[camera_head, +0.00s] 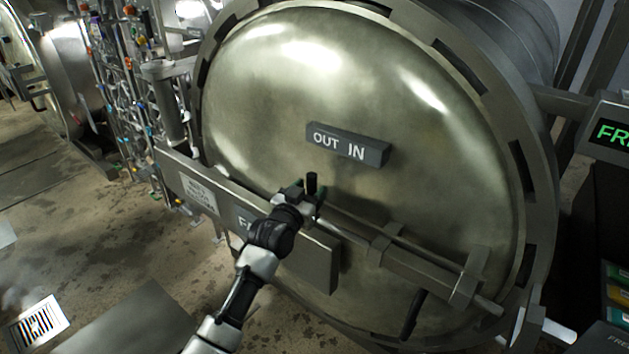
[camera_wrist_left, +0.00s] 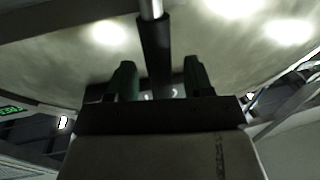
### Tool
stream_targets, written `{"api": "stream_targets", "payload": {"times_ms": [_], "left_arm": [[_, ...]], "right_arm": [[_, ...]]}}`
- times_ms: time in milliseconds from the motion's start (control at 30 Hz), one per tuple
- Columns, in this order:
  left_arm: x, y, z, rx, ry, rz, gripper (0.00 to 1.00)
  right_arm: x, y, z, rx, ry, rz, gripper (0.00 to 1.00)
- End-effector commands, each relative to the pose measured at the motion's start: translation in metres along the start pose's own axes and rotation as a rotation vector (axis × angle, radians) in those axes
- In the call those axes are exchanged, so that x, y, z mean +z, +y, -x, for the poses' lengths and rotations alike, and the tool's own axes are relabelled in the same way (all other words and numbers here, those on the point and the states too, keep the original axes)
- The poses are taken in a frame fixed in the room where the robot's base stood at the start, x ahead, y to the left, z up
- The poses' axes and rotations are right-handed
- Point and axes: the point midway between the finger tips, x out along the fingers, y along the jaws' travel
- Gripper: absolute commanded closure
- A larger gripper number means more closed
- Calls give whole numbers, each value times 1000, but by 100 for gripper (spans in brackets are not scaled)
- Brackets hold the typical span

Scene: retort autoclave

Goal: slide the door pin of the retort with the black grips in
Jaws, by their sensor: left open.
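The large round metal retort door (camera_head: 270,95) fills the middle of the head view, with a sign (camera_head: 348,146) reading OUT IN. The door pin (camera_head: 350,227) is a metal bar running slantwise through brackets low on the door. A short upright black grip (camera_head: 312,184) stands near its left end. My left gripper (camera_head: 302,193) is at this grip. In the left wrist view, the black grip (camera_wrist_left: 155,50) on a metal stem lies between the open green-tipped fingers (camera_wrist_left: 160,82), with gaps at both sides. A second black handle (camera_head: 412,315) hangs below the bar. My right gripper is not seen.
A flat metal beam (camera_head: 320,262) with labels crosses the door's lower left, close under my left arm. Pipes and valves (camera_head: 125,80) stand at the left. A green-lit display (camera_head: 610,133) is at the right. Floor (camera_head: 110,250) shows at the lower left.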

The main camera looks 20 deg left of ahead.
Motion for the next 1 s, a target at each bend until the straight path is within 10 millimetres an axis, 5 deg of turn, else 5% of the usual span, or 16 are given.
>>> {"api": "stream_targets", "payload": {"times_ms": [233,633,1000], "left_arm": [[-1,0,-27,1,0,1,48],[0,0,-31,1,0,0,50],[0,0,-31,0,-1,0,100]], "right_arm": [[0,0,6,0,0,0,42],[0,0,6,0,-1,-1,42],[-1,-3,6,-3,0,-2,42]]}}
